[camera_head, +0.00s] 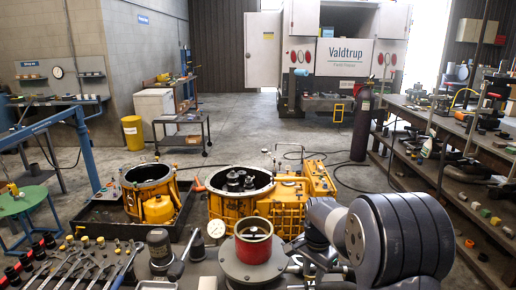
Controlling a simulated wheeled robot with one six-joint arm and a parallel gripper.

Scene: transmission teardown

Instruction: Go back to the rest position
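My arm shows at the lower right, with large dark ribbed joints and a lighter grey link. Its end, with my gripper (318,258), is small, dark and partly covered by my own arm beside the bench fixture. I cannot make out the fingers or whether they hold anything. A yellow transmission housing (285,215) stands open on the floor in the middle, with grey gear parts (240,180) inside. A second yellow housing (148,185) sits in a dark tray (100,212) to the left.
A grey fixture with a red ring (253,240) stands on the near bench, left of my arm. A gauge (216,229), wrenches (65,268) and sockets lie further left. A cluttered shelf (440,125) runs along the right. The floor behind the housings is mostly open.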

